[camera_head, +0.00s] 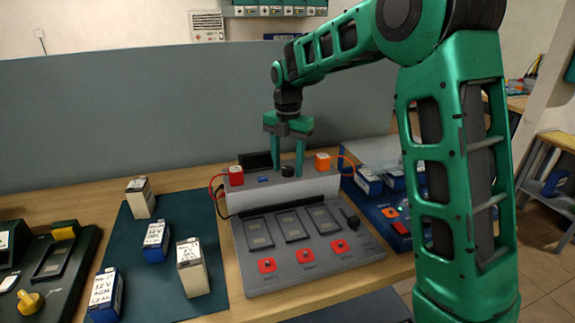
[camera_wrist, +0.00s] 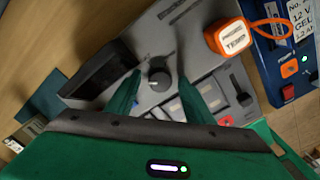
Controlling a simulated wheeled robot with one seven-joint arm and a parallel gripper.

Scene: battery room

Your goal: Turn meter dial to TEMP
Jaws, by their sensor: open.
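The meter dial is a small dark round knob (camera_head: 288,171) on top of the grey meter station (camera_head: 290,188). It also shows in the wrist view (camera_wrist: 159,78), with a light mark on it; the lettering around it is too small to read. My gripper (camera_head: 287,172) points down over the station with its two green fingers apart. In the wrist view the open fingers (camera_wrist: 165,88) stand to either side of the knob, with a gap to it on each side. I cannot tell whether the fingertips are level with the knob.
An orange block (camera_wrist: 229,37) labelled TEMP, with an orange cable, sits right of the dial. A red block (camera_head: 236,175) stands left. A dark box (camera_head: 257,160) is behind. Several batteries stand on the dark mat (camera_head: 130,250). A grey partition (camera_head: 120,120) rises behind the table.

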